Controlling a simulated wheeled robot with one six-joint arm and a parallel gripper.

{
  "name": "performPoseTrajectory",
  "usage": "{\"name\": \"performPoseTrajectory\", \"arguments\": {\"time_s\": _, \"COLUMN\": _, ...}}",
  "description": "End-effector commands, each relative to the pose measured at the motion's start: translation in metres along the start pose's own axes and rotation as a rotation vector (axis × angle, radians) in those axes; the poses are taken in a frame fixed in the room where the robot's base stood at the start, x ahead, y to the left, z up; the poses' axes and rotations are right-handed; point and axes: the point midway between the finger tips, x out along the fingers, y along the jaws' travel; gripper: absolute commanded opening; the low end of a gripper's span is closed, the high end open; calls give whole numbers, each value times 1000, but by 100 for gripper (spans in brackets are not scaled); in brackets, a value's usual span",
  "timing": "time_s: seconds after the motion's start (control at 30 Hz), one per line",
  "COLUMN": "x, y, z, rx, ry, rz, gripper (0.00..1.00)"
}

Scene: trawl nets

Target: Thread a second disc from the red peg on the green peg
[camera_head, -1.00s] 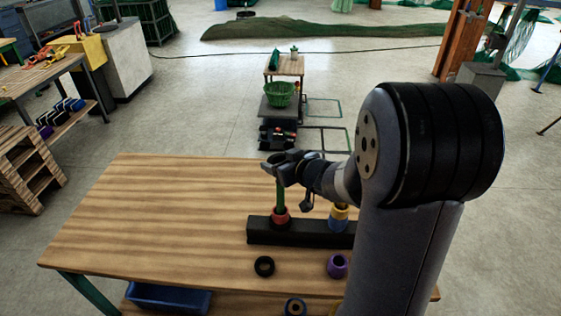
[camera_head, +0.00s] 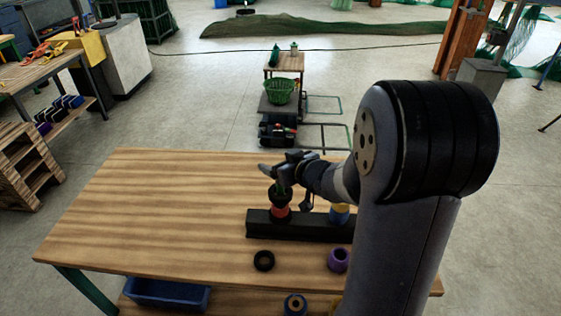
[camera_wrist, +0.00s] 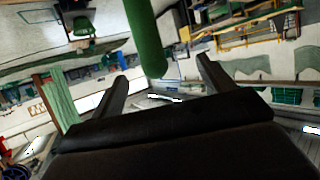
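The green peg (camera_head: 281,188) stands upright on the black base (camera_head: 262,227); it also shows between my fingers in the wrist view (camera_wrist: 147,40). A red disc (camera_head: 280,213) is around its lower part, and a black disc (camera_head: 279,199) is around it just above the red one. My gripper (camera_head: 275,174) is at the upper part of the green peg. Its two fingers stand apart in the wrist view (camera_wrist: 162,72), with no disc between them. A yellow disc (camera_head: 341,207) and a blue disc (camera_head: 339,217) sit on the base further right, partly behind my arm. I cannot see the red peg.
A loose black ring (camera_head: 264,261) and a purple ring (camera_head: 338,260) lie on the wooden table (camera_head: 150,215) in front of the base. The table's left half is clear. A blue bin (camera_head: 166,293) and another ring (camera_head: 295,304) are on the shelf below.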

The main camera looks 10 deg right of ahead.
Motion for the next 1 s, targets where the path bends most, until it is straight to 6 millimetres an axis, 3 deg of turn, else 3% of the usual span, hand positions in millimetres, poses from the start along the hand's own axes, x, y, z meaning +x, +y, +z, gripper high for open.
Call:
{"name": "performPoseTrajectory", "arguments": {"time_s": 0.17, "x": 0, "y": 0, "z": 0, "rx": 0, "ry": 0, "rz": 0, "gripper": 89}}
{"name": "performPoseTrajectory", "arguments": {"time_s": 0.47, "x": -5, "y": 0, "z": -1, "rx": 0, "ry": 1, "rz": 2, "gripper": 89}}
{"name": "performPoseTrajectory", "arguments": {"time_s": 1.0, "x": -94, "y": 1, "z": -2, "rx": 0, "ry": 1, "rz": 4, "gripper": 89}}
